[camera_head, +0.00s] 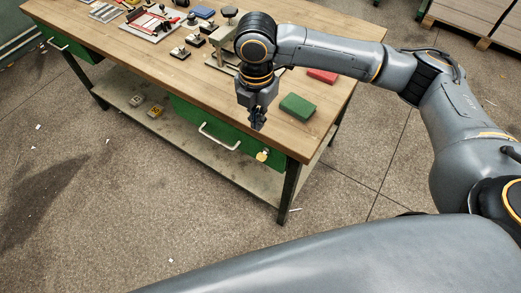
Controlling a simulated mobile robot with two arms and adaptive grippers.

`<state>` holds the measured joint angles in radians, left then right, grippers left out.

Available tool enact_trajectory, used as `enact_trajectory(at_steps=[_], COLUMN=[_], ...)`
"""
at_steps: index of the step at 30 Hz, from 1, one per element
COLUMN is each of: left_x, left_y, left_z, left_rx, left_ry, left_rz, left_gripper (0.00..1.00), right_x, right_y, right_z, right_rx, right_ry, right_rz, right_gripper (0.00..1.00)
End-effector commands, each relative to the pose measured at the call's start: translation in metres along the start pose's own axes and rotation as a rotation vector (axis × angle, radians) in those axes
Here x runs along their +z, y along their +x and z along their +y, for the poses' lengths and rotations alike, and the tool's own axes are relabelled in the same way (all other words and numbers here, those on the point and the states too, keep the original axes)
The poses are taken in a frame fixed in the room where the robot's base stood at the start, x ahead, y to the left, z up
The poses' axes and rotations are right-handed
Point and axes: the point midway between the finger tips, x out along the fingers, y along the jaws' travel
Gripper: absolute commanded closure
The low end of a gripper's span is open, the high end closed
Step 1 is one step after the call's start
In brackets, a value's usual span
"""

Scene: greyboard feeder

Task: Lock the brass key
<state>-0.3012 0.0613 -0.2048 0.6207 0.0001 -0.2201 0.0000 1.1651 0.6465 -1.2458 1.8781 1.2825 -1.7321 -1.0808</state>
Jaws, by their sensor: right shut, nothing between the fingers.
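The brass key (263,156) shows as a small yellowish shape at the right end of the green drawer front (190,118) under the workbench top. It is too small to tell how the key is turned. The drawer has a pale bar handle (220,138) left of the key and looks closed. My right gripper (258,124) points down by the bench's front edge, above the key and apart from it. It is shut and empty. My left gripper is not in view.
The wooden bench top (160,62) carries a green block (297,107), a red block (322,76) and several tools at the far left. A lower shelf (185,135) holds small yellow items. Stacked boards (475,18) lie at the upper right.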

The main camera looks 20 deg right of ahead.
Motion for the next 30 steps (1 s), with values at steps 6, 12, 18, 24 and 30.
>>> enact_trajectory(at_steps=[6, 12, 18, 24, 30], left_x=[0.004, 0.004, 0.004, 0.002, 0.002], left_y=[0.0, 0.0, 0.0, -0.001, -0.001], left_z=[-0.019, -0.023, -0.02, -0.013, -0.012], left_rx=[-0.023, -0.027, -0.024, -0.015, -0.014], left_ry=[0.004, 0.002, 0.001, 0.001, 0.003], left_rz=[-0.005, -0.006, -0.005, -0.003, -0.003], left_gripper=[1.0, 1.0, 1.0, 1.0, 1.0], right_x=[-0.001, -0.001, -0.001, -0.001, -0.002], right_y=[-0.001, 0.001, 0.023, 0.065, 0.105], right_z=[-0.003, -0.003, -0.003, -0.003, -0.003], right_rx=[0.0, -0.001, -0.004, -0.005, -0.003], right_ry=[0.005, 0.004, 0.003, 0.004, 0.003], right_rz=[0.001, 0.001, 0.003, 0.003, 0.002], right_gripper=[1.0, 1.0, 1.0, 1.0, 1.0])
